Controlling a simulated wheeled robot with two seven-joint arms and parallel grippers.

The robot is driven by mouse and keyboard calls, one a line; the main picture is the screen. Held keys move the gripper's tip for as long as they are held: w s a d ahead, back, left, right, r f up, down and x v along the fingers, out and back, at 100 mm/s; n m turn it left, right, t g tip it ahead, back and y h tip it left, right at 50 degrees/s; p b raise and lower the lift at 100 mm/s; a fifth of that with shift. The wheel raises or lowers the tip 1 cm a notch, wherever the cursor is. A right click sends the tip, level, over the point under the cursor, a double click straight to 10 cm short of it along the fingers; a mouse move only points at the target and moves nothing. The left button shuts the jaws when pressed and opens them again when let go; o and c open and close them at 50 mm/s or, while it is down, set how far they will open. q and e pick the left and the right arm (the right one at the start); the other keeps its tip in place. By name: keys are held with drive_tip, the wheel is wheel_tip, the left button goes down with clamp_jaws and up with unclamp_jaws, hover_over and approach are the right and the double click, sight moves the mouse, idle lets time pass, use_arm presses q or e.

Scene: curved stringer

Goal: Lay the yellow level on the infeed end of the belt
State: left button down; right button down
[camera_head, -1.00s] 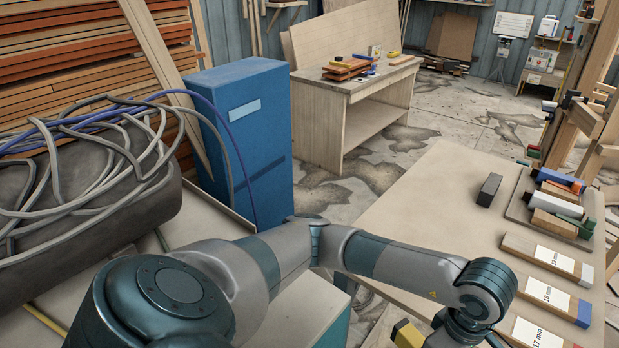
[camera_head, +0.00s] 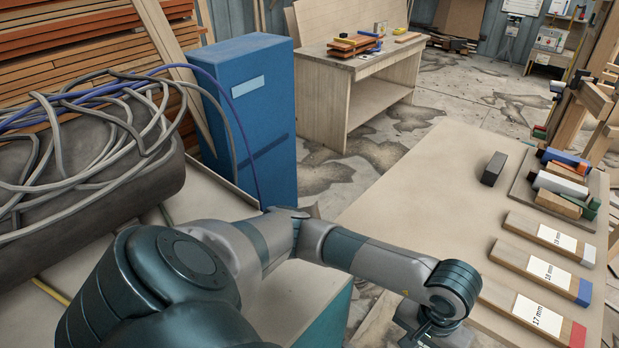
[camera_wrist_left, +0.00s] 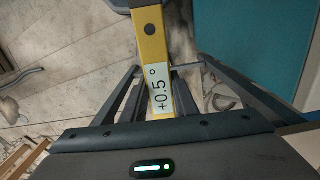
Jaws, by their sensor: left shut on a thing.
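The yellow level (camera_wrist_left: 150,40) shows in the left wrist view as a yellow bar with a dark round spot and a pale label reading "+0.5°". My left gripper (camera_wrist_left: 164,80) is shut on it, with one finger on each side. In the head view my left gripper (camera_head: 430,328) is at the bottom edge, beside the near left edge of the bench, and the level is hidden or out of frame. I cannot make out the belt or its infeed end in either view. My right gripper is not in view.
A wooden bench (camera_head: 430,190) at the right holds a dark block (camera_head: 494,168), labelled boards (camera_head: 548,268) and a tray of several coloured pieces. A blue cabinet (camera_head: 240,140) stands left of centre. Cables lie over a dark grey bulk (camera_head: 80,200) at the left.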

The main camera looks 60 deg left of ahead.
use_arm(q)
drive_tip(key=a, duration=0.1)
drive_tip(key=a+f+m, duration=0.1)
drive_tip(key=a, duration=0.1)
drive_tip(key=a+f+m, duration=0.1)
drive_tip(key=shift+s+a+b, duration=0.15)
drive_tip(key=shift+a+b, duration=0.15)
drive_tip(key=shift+b, duration=0.05)
